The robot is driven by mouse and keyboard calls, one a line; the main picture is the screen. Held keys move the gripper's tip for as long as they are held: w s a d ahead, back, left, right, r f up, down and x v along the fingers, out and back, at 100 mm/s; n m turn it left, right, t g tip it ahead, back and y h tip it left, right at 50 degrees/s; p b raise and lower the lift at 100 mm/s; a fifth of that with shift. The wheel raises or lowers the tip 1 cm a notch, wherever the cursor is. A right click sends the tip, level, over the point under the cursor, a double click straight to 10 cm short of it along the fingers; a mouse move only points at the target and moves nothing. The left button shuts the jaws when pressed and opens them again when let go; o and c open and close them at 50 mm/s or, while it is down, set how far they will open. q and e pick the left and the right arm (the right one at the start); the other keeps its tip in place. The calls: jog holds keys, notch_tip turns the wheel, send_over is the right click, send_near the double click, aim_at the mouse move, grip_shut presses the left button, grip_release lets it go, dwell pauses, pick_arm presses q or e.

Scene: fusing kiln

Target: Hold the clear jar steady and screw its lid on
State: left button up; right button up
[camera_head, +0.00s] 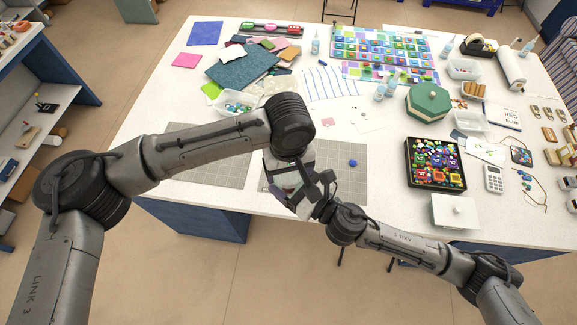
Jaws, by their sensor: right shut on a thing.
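My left gripper (287,178) hangs over the front middle of the table. Its fingers are too dark and crowded to show whether they are open. A small pale jar-like shape with pink and greenish tones, apparently the clear jar (290,187), shows partly right at this gripper. My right gripper (318,193) comes in from the lower right and is shut on the jar's side, close against the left gripper; its fingertips are mostly hidden. A small round blue piece (352,163) lies on the grey mat (340,187); I cannot tell whether it is the lid.
Another grey mat (215,166) lies to the left. A black tray of colourful pieces (409,182), a white box (454,211) and a green hexagonal box (428,102) stand at the right. Papers and colourful sheets cover the back. Bare table lies around the mats.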

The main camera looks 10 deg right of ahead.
pick_arm(q)
jog(key=c, duration=0.4)
jog(key=o, duration=0.9)
jog(key=shift+r, duration=0.1)
jog(key=shift+r, duration=2.2)
notch_tip(320, 180, up, 12)
